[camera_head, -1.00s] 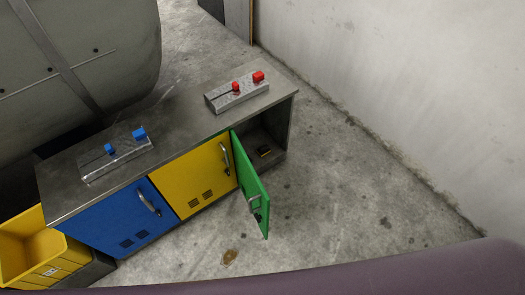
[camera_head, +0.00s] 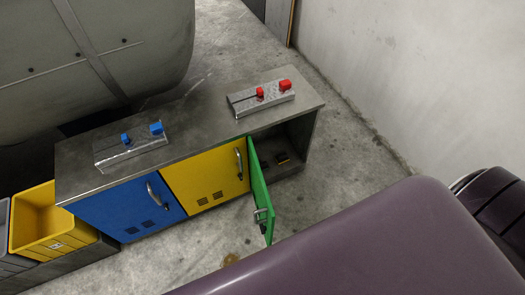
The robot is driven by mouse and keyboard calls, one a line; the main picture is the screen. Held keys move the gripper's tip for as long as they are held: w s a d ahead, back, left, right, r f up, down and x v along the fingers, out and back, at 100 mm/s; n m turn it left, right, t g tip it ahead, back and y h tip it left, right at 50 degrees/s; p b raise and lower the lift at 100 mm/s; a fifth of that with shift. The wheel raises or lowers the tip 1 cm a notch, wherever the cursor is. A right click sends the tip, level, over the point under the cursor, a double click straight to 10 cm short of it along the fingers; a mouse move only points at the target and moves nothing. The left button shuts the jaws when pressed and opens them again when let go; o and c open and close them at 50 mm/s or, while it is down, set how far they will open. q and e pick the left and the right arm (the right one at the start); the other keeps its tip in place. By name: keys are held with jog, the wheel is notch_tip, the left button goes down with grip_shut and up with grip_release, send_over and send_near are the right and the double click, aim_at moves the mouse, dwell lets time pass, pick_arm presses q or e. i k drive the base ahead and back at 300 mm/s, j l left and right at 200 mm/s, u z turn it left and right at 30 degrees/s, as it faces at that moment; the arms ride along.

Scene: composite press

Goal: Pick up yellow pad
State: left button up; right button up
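The cabinet (camera_head: 130,170) has a blue door, a yellow door and a green door (camera_head: 260,195), which stands open. Inside the open compartment (camera_head: 290,150) lies a small dark item with a yellowish or orange patch (camera_head: 283,159). It is too small to tell whether it is the yellow pad. Another small dark shape near it is partly behind the green door. Neither of my grippers shows in the head view. Part of my purple arm covers the bottom right.
On the cabinet top are a metal block with red knobs (camera_head: 263,98) and one with blue knobs (camera_head: 132,147). A yellow crate (camera_head: 45,220) stands at left. A large grey cylinder (camera_head: 95,50) is behind. A wall (camera_head: 420,80) is at right. Floor by the green door is free.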

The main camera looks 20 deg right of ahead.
aim_at(280, 159)
jog(key=l+u, duration=0.35)
jog(key=l, duration=0.9)
jog(key=l+u, duration=0.35)
jog(key=l, duration=0.95)
jog(key=k, duration=0.05)
